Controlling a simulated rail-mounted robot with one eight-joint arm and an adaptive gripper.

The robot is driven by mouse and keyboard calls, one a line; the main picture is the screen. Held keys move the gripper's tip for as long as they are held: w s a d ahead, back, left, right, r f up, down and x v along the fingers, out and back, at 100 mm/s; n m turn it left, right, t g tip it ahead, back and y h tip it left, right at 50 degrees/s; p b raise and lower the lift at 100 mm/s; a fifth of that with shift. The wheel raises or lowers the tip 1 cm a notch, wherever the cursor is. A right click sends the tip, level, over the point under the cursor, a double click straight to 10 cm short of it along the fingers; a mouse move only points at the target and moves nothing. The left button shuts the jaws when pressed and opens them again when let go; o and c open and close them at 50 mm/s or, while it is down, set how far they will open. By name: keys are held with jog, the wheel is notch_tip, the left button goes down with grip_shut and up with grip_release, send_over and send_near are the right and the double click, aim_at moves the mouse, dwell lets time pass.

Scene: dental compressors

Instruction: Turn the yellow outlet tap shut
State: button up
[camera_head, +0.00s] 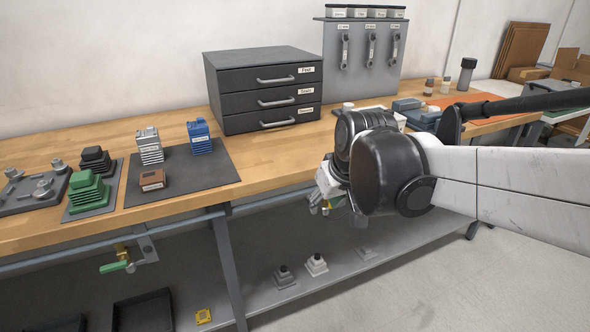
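My gripper (328,182) shows only partly, low in front of the bench edge, behind my dark arm joint. Its fingertips cannot be made out. Small yellow and green parts (327,204) show right by it, under the bench front. They look like a tap, but they are too small and covered to tell its handle position or whether my gripper touches it. Another tap, a brass-coloured valve with a green lever (114,267), hangs on a grey bracket under the bench at the left, well away from my gripper. Its lever lies roughly level.
The wooden bench (262,165) carries a dark drawer cabinet (265,88), a dark mat (205,178) with small blocks, and green and black units at the left. A lower shelf (260,308) holds small fittings, a yellow piece (203,316) and a black tray (143,312). Floor at right is clear.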

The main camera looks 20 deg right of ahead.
jog(key=g+p, duration=0.1)
jog(key=p, duration=0.4)
send_over(331, 208)
jog(key=s, duration=0.5)
jog(key=b+x, duration=0.1)
jog(key=x, duration=0.5)
jog(key=b+x, duration=0.2)
jog(key=x, duration=0.5)
jog(key=shift+w+d+f, duration=0.2)
jog(key=shift+w, duration=0.15)
jog(key=shift+c, duration=0.4)
grip_shut()
